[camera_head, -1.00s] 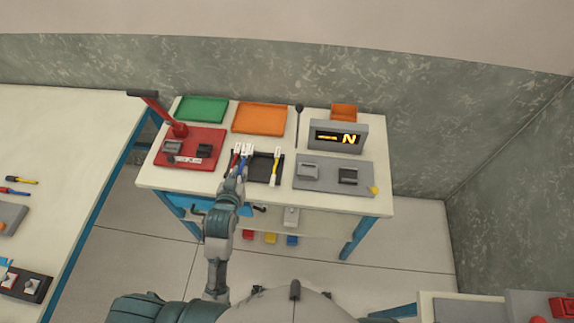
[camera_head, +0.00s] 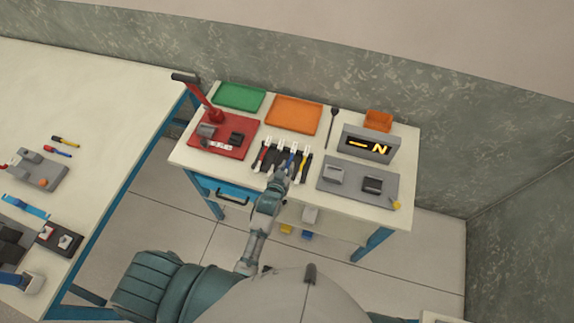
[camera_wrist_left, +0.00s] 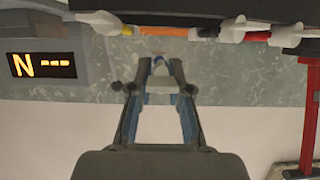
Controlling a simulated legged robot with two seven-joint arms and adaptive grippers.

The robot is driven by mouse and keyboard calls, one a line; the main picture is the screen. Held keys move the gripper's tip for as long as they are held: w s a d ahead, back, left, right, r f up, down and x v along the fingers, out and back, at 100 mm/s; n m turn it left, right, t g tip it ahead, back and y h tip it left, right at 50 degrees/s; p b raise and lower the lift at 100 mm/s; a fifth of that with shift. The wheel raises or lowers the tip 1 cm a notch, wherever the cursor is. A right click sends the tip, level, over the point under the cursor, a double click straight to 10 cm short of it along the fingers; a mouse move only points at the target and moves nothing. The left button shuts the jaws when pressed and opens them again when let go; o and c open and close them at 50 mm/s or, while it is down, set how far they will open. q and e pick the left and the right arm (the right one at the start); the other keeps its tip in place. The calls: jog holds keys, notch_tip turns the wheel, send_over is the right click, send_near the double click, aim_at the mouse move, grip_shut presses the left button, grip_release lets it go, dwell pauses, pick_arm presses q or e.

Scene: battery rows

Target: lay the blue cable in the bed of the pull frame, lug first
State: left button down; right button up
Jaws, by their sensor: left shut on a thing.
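The blue cable (camera_head: 291,159) is at the black cable rack (camera_head: 270,175) in the head view, between a black and a yellow cable. My left gripper (camera_head: 282,172) is at the front of the rack, shut on what looks like the blue cable; the grip itself is small and partly hidden. In the left wrist view its fingertips (camera_wrist_left: 160,66) are close together with a small bluish thing between them, and a white lug (camera_wrist_left: 230,29) shows above. The pull frame (camera_head: 350,200) is a grey plate with two clamp blocks, right of the gripper. My right gripper is not in view.
A grey display (camera_head: 368,144) reading N stands behind the pull frame. A red lever press (camera_head: 215,143) is at the left. Green (camera_head: 240,97) and orange (camera_head: 292,114) trays lie at the back. A second table (camera_head: 95,115) stands at the left.

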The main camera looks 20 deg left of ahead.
aim_at(287, 166)
pick_arm(q)
jog(key=shift+w+a+f, duration=0.1)
jog(key=shift+w+a, duration=0.1)
jog(key=shift+w, duration=0.4)
jog(key=shift+w+a, duration=0.15)
jog(key=shift+w, duration=0.45)
jog(key=shift+w+f, duration=0.1)
jog(key=shift+f, duration=1.65)
jog(key=c, duration=1.1)
grip_release()
jog(key=shift+f, duration=0.1)
jog(key=v, duration=1.2)
jog(key=shift+p, duration=0.3)
